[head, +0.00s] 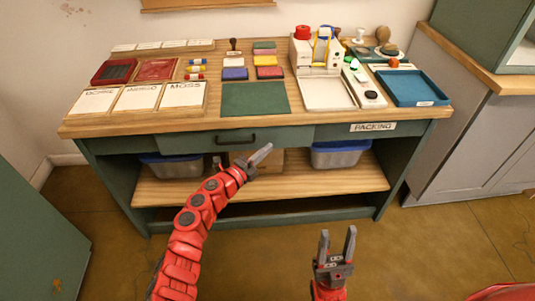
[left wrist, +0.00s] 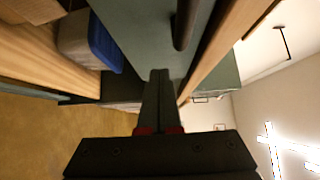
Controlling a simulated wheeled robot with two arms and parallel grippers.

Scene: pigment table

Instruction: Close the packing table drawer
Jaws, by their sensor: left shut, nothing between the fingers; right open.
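The drawer (head: 285,137) is under the top of the packing table (head: 115,125), left of the PACKING label (head: 373,127). Its green front has a dark bar handle (head: 235,140). The front sits close under the table edge; I cannot tell whether a small gap remains behind it. My left gripper (head: 262,154) is shut and empty, just below and right of the handle. In the left wrist view the shut fingers (left wrist: 160,75) point toward the green front, with the handle (left wrist: 185,22) nearby; contact is unclear. My right gripper (head: 338,240) is open and empty, low in front of the table.
The tabletop holds cards, a green mat (head: 255,98), ink pads and a blue tray (head: 411,87). A grey cabinet (head: 460,140) stands at right. The floor in front is clear.

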